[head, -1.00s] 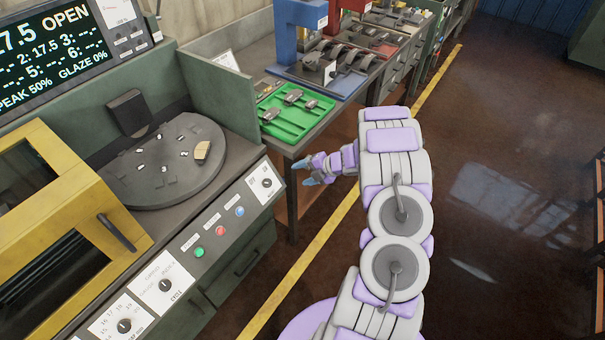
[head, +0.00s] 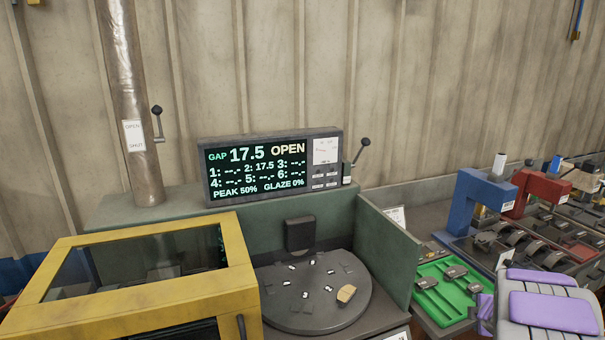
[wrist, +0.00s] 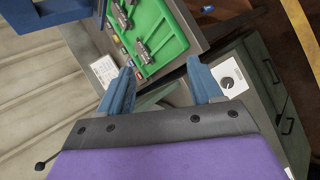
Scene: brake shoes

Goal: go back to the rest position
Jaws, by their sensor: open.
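My gripper (wrist: 162,84) shows in the wrist view with its two blue fingers spread apart and nothing between them. Beyond the fingers are the green tray (wrist: 178,48) and the side of the grey-green machine. In the head view only part of my purple and white arm shows at the lower right, beside the green tray (head: 426,296); the fingers are not visible there.
The round turntable (head: 352,316) carries a tan block (head: 346,293) and small pieces. A yellow-framed enclosure (head: 240,275) stands left of it. The display (head: 272,167) reads gap 17.5, OPEN. Blue (head: 482,200) and red (head: 540,192) presses stand right, near the wall.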

